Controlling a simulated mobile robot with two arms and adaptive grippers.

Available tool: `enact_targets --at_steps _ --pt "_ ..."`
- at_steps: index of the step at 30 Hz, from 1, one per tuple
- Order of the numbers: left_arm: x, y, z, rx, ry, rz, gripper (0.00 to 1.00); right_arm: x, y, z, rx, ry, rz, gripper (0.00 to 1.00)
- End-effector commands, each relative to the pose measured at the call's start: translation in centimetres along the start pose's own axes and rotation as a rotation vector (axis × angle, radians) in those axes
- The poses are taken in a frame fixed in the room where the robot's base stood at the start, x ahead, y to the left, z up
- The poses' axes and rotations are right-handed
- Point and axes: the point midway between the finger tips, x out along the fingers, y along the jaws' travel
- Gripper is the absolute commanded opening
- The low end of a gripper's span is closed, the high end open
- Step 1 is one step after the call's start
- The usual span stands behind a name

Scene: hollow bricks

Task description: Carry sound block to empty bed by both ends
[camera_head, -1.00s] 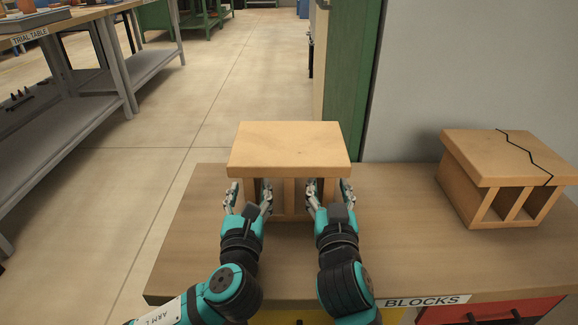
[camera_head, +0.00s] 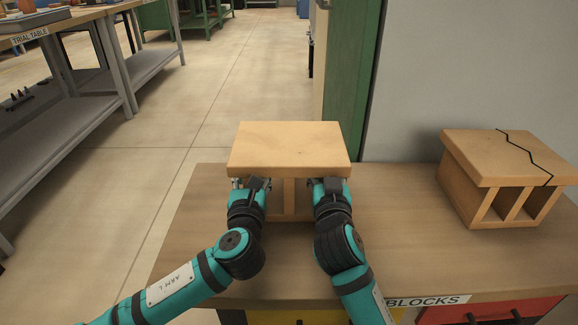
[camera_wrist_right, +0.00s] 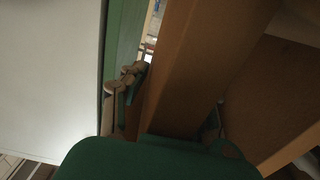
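The plain hollow block (camera_head: 289,150) stands upright on the bench in the head view, with no crack line visible. My left gripper (camera_head: 248,184) is at its left end wall and my right gripper (camera_head: 329,184) at its right end wall, both under the overhanging top slab. Their fingertips are mostly hidden there. In the right wrist view, the right gripper (camera_wrist_right: 178,98) has one finger on each side of the block's end wall (camera_wrist_right: 195,70); the fingers look open around it, and contact is not clear. A second block (camera_head: 505,165) with a black jagged crack line stands to the right.
The bench (camera_head: 400,235) carries a BLOCKS label (camera_head: 426,301) on its front edge. A green post (camera_head: 350,75) and grey wall rise behind it. The trial table (camera_head: 75,25) is at the far left, with open floor (camera_head: 190,100) between.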

Motion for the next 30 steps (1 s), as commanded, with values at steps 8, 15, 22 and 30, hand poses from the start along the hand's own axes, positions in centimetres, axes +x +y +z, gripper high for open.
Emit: enact_targets --at_steps 8,15,22,30 --pt "0.0 0.0 0.0 0.0 0.0 0.0 0.0 0.0 0.0 0.0 0.0 0.0 0.0 0.0" --pt "0.0 0.0 0.0 0.001 0.0 0.0 0.0 0.0 0.0 0.0 0.0 0.0 0.0 0.0" --pt "0.0 0.0 0.7 -0.002 -0.012 0.0 0.0 0.0 0.0 -0.8 0.001 0.014 -0.002 0.0" --pt "0.0 0.0 1.9 -0.002 -0.012 0.0 0.0 0.0 0.0 -2.0 0.001 0.014 -0.002 0.0"
